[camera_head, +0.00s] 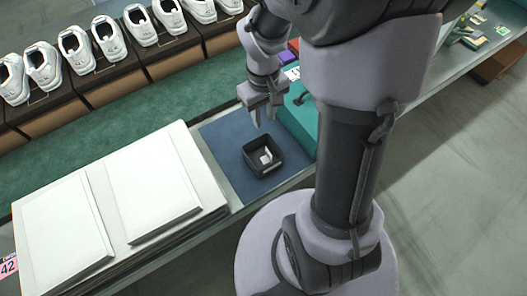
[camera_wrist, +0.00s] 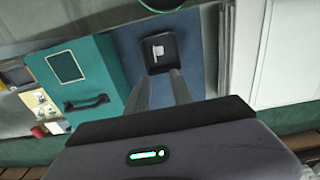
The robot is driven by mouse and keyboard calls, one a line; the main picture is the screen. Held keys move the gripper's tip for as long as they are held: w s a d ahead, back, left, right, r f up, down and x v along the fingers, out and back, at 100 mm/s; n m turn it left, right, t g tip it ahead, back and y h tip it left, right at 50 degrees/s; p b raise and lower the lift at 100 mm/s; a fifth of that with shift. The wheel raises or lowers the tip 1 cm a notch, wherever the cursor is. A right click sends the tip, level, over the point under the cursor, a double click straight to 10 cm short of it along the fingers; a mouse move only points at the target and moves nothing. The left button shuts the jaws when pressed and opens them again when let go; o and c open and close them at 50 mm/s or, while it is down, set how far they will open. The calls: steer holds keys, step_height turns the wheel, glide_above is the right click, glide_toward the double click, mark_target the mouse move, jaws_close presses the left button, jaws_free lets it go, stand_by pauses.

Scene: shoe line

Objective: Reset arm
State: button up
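My gripper (camera_head: 262,113) hangs over the blue mat (camera_head: 225,140), above and behind a small black square bin (camera_head: 277,157). A small white item (camera_head: 266,157) lies in the bin. In the wrist view, my two fingers (camera_wrist: 158,88) are apart with nothing visible between them, and point toward the black bin (camera_wrist: 159,66) with the white item (camera_wrist: 158,50) in it. The fingers appear above the bin and not touching it. My arm covers part of the bench in the head view.
White boxes (camera_head: 150,185) lie left of the mat. A teal case (camera_head: 297,118) stands right of it; its handle shows in the wrist view (camera_wrist: 88,103). Pairs of white shoes (camera_head: 75,48) stand on boxes behind a green strip (camera_head: 130,125). Floor at right is clear.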

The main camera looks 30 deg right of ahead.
steer(key=shift+r, duration=0.85)
steer(key=shift+a, duration=0.1)
steer(key=s+a+r+m+t+y+b, duration=0.2)
steer(key=s+a+r+m+t+b, duration=0.2)
steer(key=s+a+r, duration=0.6)
steer(key=a+r+t, duration=0.1)
steer(key=a, duration=0.1)
steer(key=shift+s+a+m+t, duration=0.3)
steer(key=shift+s+m+t, duration=0.1)
steer(key=shift+r, duration=0.1)
